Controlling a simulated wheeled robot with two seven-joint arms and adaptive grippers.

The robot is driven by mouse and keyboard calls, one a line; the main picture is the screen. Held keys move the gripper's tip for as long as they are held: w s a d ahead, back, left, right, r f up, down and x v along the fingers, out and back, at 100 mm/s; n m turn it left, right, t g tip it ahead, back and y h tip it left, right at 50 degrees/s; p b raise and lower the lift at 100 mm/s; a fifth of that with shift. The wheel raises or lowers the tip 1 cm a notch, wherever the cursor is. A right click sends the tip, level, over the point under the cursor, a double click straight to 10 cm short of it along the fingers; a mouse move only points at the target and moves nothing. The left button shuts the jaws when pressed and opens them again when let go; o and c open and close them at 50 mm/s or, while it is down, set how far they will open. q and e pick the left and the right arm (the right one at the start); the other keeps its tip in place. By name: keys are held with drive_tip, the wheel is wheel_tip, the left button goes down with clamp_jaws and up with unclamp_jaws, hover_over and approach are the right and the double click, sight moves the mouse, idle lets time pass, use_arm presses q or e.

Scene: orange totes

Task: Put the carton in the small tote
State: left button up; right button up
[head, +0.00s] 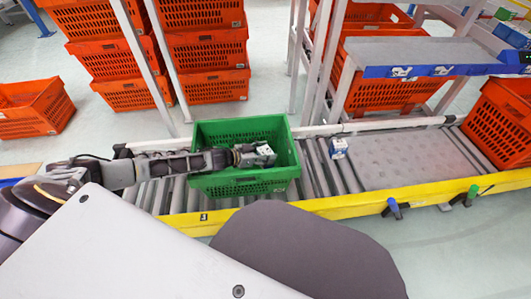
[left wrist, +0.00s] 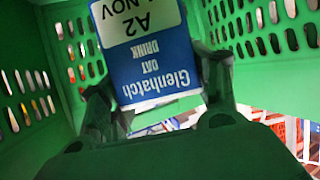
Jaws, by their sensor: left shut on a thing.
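In the head view only a small white part of the carton (head: 265,149) shows at the fingertips. The small green tote (head: 245,184) stands on the roller conveyor. My left gripper and the carton are within its walls; whether the carton touches the floor I cannot tell. My right gripper is not in view.
A small blue-and-white box (head: 338,148) is on the conveyor, right of the green tote. A grey plate (head: 395,160) lies farther right, then an orange tote (head: 501,122). A yellow rail (head: 345,208) runs along the front. Stacked orange totes (head: 205,55) stand behind.

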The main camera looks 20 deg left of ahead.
use_arm(q)
drive_tip(key=shift+f, duration=0.25)
drive_tip(key=o, duration=1.2)
drive_tip(key=shift+r, duration=0.15)
